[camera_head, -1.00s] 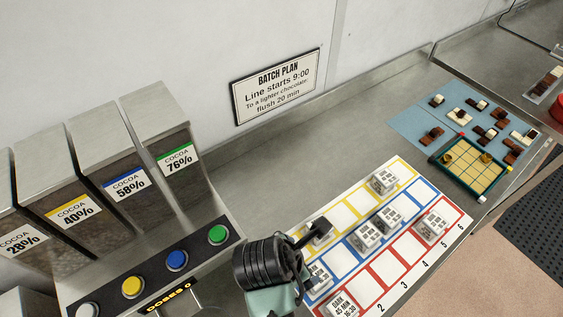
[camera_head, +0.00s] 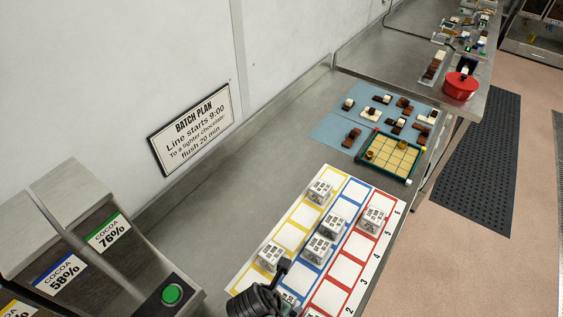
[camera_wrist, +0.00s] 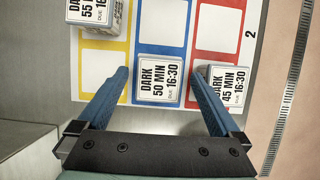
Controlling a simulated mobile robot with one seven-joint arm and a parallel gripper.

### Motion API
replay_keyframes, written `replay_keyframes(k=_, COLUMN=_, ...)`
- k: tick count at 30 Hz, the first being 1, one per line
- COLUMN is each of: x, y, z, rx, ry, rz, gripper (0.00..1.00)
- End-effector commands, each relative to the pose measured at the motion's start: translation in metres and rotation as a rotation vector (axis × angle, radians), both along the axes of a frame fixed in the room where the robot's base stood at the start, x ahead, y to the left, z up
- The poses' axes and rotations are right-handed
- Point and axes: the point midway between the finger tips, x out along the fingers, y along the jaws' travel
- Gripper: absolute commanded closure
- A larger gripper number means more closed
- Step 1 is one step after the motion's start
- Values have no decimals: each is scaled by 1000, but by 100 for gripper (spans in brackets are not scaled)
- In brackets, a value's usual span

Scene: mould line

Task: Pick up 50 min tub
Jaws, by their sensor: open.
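The 50 min tub (camera_wrist: 158,80) is a white block labelled "DARK 50 MIN" on a blue-framed square of the board. In the wrist view it lies between the tips of my gripper (camera_wrist: 156,74), whose two blue fingers are apart and empty. I cannot tell how high the fingers are above it. In the head view my gripper (camera_head: 275,283) is at the near end of the board, and a small part of a tub (camera_head: 289,298) shows beside it, mostly hidden.
The 45 min tub (camera_wrist: 218,82) sits close by the right fingertip. The 55 min tub (camera_wrist: 98,10) is at upper left. The board (camera_head: 352,190) has several other tubs. A green-edged tray (camera_head: 388,158) lies beyond it. Cocoa dispensers (camera_head: 85,245) stand at left.

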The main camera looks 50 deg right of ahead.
Motion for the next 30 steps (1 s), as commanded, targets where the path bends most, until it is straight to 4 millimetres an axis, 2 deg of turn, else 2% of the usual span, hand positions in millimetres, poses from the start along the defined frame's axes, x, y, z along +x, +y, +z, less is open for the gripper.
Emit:
replay_keyframes(k=6, x=0, y=-8, z=-19, rx=1, ry=0, rz=0, gripper=0)
replay_keyframes(k=15, x=1, y=-9, z=-22, rx=0, ry=-2, rz=1, gripper=2)
replay_keyframes(k=30, x=1, y=-9, z=-21, rx=0, ry=-2, rz=1, gripper=90)
